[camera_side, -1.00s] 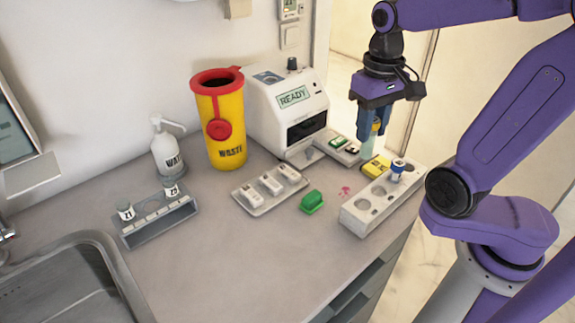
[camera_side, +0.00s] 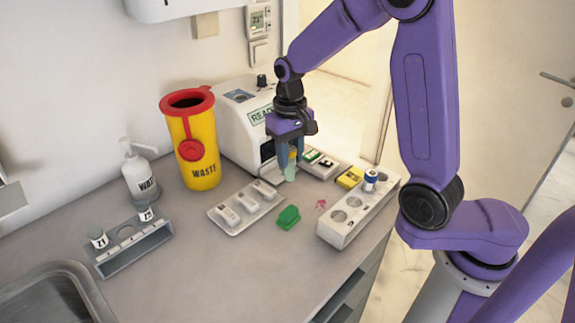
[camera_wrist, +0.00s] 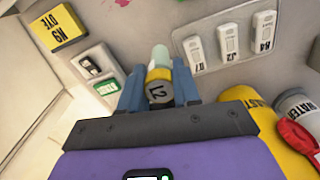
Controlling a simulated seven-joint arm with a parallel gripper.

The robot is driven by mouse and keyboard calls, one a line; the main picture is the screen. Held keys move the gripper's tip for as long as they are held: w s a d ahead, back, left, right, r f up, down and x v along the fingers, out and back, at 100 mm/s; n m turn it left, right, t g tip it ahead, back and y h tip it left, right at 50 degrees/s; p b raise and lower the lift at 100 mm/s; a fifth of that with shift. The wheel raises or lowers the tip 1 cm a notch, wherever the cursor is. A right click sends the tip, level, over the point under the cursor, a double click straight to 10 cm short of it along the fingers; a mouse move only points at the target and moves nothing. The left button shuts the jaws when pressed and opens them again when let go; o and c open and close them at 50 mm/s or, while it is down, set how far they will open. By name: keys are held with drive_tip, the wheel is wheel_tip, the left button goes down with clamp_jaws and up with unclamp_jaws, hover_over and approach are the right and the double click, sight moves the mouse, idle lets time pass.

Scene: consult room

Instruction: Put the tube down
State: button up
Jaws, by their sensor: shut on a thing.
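My gripper (camera_side: 289,160) is shut on a tube (camera_side: 290,173) with a pale green body and a yellow cap. In the wrist view the tube (camera_wrist: 160,57) sits between both fingers (camera_wrist: 159,85), and its cap reads L2. The tube hangs roughly upright in front of the white machine, above the counter; whether its lower end touches anything is unclear. A white rack (camera_side: 328,232) with round holes stands at the right; a blue-and-white-capped tube (camera_side: 370,178) is in its far hole, and nearer holes look empty. A grey rack (camera_side: 137,259) at the left holds two white-capped tubes.
A white machine (camera_side: 238,105) reading READY stands behind my gripper. A yellow waste bin (camera_side: 205,165), pump bottle (camera_side: 140,178), tray of white cassettes (camera_side: 238,228), green block (camera_side: 288,217) and yellow box (camera_side: 350,178) surround it. The sink (camera_side: 45,300) is front left; the front counter is clear.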

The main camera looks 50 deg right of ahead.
drive_tip(key=shift+w+f, duration=0.4)
drive_tip(key=shift+f, duration=1.5)
drive_tip(key=shift+f, duration=0.2)
drive_tip(key=o, duration=1)
drive_tip(key=shift+r, duration=0.15)
wheel_tip(320, 180, up, 12)
drive_tip(key=shift+r, duration=0.1)
drive_tip(key=shift+a, duration=0.1)
